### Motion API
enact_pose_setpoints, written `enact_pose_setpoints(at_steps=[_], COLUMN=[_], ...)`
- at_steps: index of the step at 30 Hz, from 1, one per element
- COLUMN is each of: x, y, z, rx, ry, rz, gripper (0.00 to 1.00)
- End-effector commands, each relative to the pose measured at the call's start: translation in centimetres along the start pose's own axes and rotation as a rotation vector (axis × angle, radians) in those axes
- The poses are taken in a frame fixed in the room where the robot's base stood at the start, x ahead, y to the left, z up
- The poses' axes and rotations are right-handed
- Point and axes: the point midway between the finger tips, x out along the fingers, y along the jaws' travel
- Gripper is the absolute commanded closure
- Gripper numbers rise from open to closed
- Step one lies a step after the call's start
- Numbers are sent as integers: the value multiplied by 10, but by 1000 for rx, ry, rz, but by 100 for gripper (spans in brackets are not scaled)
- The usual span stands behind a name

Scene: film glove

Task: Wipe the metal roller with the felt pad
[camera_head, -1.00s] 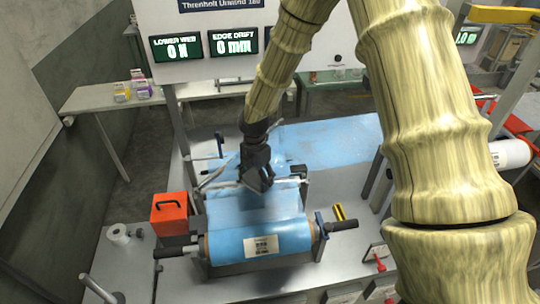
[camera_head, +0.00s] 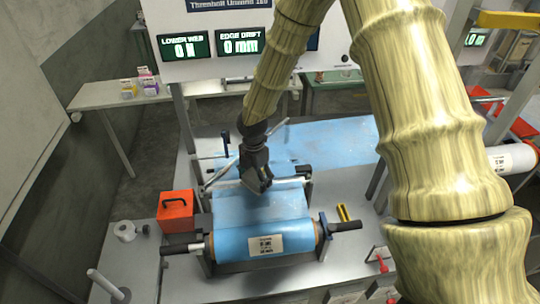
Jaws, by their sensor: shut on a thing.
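My gripper (camera_head: 258,186) points down over the blue film at the middle of the machine. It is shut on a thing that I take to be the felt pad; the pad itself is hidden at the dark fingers. The metal roller (camera_head: 289,183) is a thin, light bar lying crosswise behind the front film roll. My gripper is at the roller's middle and covers part of it. I cannot tell whether the pad touches the roller.
The front film roll (camera_head: 240,243) carries a label. An orange box (camera_head: 176,211) stands left of it, and a white tape roll (camera_head: 126,231) lies further left. A blue sheet (camera_head: 335,140) covers the bench behind. A display panel (camera_head: 210,60) stands at the back.

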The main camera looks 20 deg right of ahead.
Motion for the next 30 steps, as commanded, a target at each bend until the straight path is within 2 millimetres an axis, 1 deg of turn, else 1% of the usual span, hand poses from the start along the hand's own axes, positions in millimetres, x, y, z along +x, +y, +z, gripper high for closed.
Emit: enact_pose_setpoints(at_steps=[6,14,17,23,30], x=[0,0,-4,0,-2], y=[7,14,12,8,0], z=[-15,-30,-24,-14,3], rx=[3,13,13,0,-2], ry=[0,0,1,1,1], rz=[0,1,1,0,0], gripper=[51,51,51,51,51])
